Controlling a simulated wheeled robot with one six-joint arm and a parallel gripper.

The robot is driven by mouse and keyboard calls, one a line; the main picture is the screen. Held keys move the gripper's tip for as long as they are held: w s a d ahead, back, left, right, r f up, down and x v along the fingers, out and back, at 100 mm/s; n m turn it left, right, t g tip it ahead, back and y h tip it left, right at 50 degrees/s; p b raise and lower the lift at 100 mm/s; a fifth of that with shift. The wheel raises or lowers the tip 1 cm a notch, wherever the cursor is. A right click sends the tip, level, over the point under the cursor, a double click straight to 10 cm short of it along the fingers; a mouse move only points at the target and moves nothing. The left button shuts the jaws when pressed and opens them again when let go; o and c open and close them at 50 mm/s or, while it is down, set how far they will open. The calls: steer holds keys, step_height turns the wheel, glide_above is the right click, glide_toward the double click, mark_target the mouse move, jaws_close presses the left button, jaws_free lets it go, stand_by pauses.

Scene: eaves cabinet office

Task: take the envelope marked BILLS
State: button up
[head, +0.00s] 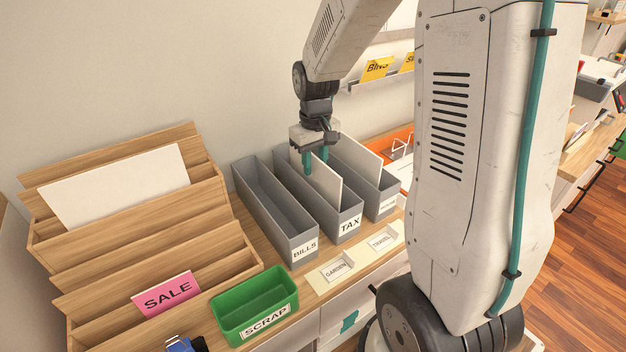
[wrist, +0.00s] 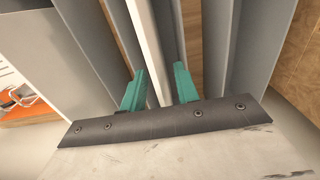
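The grey file box labelled BILLS (head: 303,252) stands on the wooden counter and looks empty inside. I see no envelope with BILLS written on it. A blank white envelope (head: 325,187) stands upright in the grey box labelled TAX (head: 347,226), just right of the BILLS box. My gripper (head: 315,160) is over the TAX box, pointing down. In the wrist view its teal fingers (wrist: 160,88) are apart, one on each side of the white envelope (wrist: 147,45), with a gap on the right side. Any writing on the envelope is hidden.
A third grey box (head: 386,205) at the right holds another white sheet (head: 358,155). A wooden stepped rack (head: 150,235) with a large white card (head: 118,186) and a pink SALE card (head: 166,294) stands left. A green SCRAP tray (head: 256,300) sits in front.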

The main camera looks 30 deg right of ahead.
mark_target(315, 172)
steer(key=shift+w+f, duration=0.15)
steer(key=shift+f, duration=1.75)
jaws_close()
steer(key=shift+r, duration=0.1)
